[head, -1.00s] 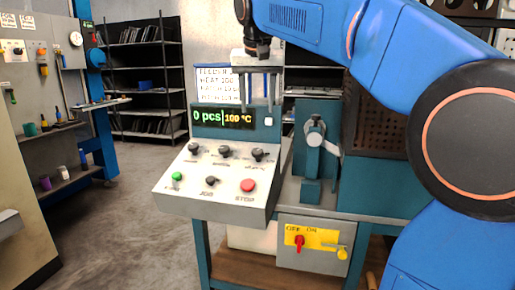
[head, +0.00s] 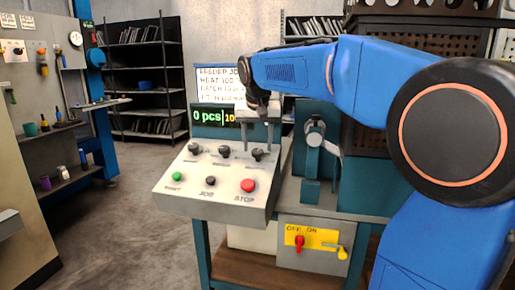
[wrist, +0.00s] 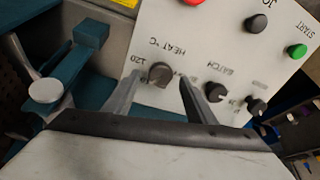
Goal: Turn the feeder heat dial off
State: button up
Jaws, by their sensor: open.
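The feeder heat dial (wrist: 160,74) is a dark round knob labelled HEAT °C on the sloped grey control panel (head: 215,203). It is the rightmost of the upper row of knobs in the head view (head: 258,154). My gripper (wrist: 161,84) is open, its two fingers spread to either side of the dial in the wrist view. In the head view my gripper (head: 257,143) points down at the dial; I cannot tell whether the fingers touch it. The green display (head: 209,116) reads 0 pcs; its temperature figure is partly hidden behind my gripper.
The batch knob (wrist: 214,92) stands close beside one finger. A red stop button (head: 248,186), a black jog button (head: 210,181) and a green start button (head: 177,176) sit lower on the panel. A lever mechanism (head: 314,140) stands just right of the panel.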

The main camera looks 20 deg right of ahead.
jog(key=shift+x, duration=0.95)
jog(key=c, duration=1)
jog(key=shift+c, duration=0.2)
